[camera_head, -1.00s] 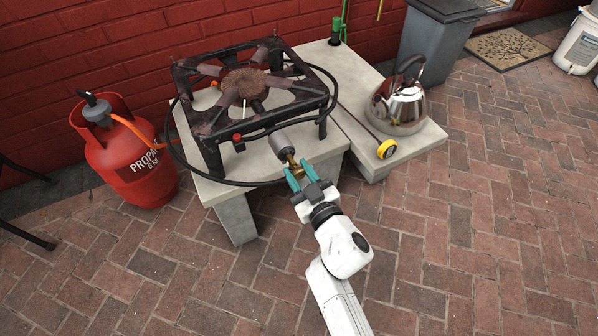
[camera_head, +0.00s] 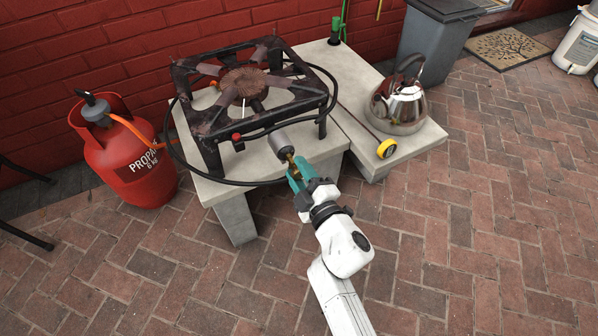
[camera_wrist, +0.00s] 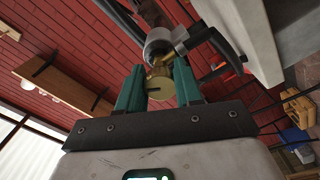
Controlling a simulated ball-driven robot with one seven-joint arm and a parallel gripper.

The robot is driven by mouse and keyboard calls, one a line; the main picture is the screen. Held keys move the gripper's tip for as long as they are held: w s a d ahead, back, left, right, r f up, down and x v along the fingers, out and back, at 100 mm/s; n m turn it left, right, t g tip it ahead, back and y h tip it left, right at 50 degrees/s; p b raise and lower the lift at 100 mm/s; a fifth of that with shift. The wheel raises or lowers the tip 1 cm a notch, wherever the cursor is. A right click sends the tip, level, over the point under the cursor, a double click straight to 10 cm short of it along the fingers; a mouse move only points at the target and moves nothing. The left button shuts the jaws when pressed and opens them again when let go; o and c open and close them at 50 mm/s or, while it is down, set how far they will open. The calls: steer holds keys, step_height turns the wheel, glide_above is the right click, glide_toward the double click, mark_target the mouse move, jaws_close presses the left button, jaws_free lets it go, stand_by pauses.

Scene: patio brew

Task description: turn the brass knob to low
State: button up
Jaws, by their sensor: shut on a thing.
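The brass knob (camera_wrist: 160,84) sits between the two green fingers of my gripper (camera_wrist: 159,88) in the wrist view, below a grey round fitting (camera_wrist: 158,42). My gripper is shut on the knob. In the head view my gripper (camera_head: 298,174) reaches up to the front edge of the slab by the burner, and its fingers mostly hide the knob. The grey cylindrical fitting (camera_head: 278,143) shows just beyond them. The burner (camera_head: 250,90) is a rusty dark frame with a round middle and a small red knob (camera_head: 237,138) at its front. No low marking can be read.
A black hose loops around the burner. A red propane bottle (camera_head: 128,155) stands at the left. A steel kettle (camera_head: 398,104) and a yellow-ended probe (camera_head: 387,148) are on the right slab. The brick floor in front is clear.

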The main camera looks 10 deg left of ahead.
steer(key=shift+d+f+n, duration=0.2)
steer(key=shift+f+n, duration=0.15)
steer(key=shift+n, duration=0.25)
steer(key=o, duration=0.8)
steer(key=shift+o, duration=1.2)
steer(key=shift+a+r, duration=0.1)
steer(key=shift+r, duration=0.1)
steer(key=p+v, duration=0.3)
steer(key=v, duration=0.7)
steer(key=shift+s+d+p, duration=0.3)
steer(key=shift+p, duration=0.1)
